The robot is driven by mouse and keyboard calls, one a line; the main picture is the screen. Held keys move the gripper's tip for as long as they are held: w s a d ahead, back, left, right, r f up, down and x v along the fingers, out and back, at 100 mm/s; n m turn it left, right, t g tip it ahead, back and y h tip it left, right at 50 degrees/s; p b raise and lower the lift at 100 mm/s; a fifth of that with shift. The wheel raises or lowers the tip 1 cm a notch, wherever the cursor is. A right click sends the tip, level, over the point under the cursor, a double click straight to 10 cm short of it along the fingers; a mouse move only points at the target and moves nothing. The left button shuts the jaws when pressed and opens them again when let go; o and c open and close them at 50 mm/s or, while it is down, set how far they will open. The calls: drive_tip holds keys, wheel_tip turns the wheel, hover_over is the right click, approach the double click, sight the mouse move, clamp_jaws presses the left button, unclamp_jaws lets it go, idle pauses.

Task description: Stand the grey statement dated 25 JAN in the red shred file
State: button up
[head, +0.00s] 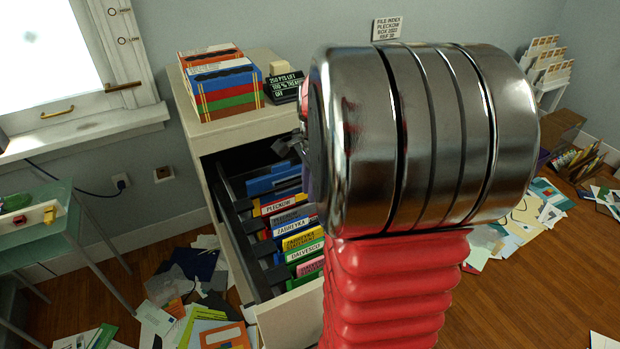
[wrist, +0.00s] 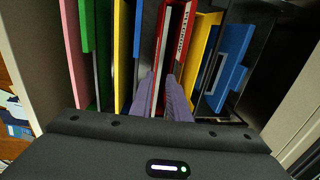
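My gripper (wrist: 162,85) shows in the wrist view as two purple-grey fingers pointing down into the open drawer. They are a little apart, one on each side of a red strip of file. The red file (wrist: 185,32) has a white label and lies directly beyond the fingertips; I cannot tell whether they touch it. In the head view a red file (head: 268,210) stands in the drawer, near a label reading PLECKOW. I cannot make out a grey statement dated 25 JAN in either view. My metal wrist hides the gripper's working area in the head view.
The drawer (head: 287,312) holds several coloured files, including yellow (head: 303,240), green (head: 306,256) and blue (wrist: 230,60). Stacked boxes (head: 225,90) and a small sign (head: 283,87) stand on the cabinet top. Papers litter the floor; a glass table (head: 30,243) stands left.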

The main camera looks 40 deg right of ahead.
sight(309, 205)
drive_tip(key=f, duration=0.5)
drive_tip(key=w+f, duration=0.1)
drive_tip(key=f, duration=0.1)
drive_tip(key=shift+d+f, duration=0.1)
drive_tip(key=shift+f, duration=0.05)
clamp_jaws()
drive_tip(key=shift+r, duration=1.1)
wheel_tip(309, 205, up, 10)
drive_tip(key=shift+r, duration=0.2)
idle(1.1)
drive_tip(key=shift+s+r, duration=0.1)
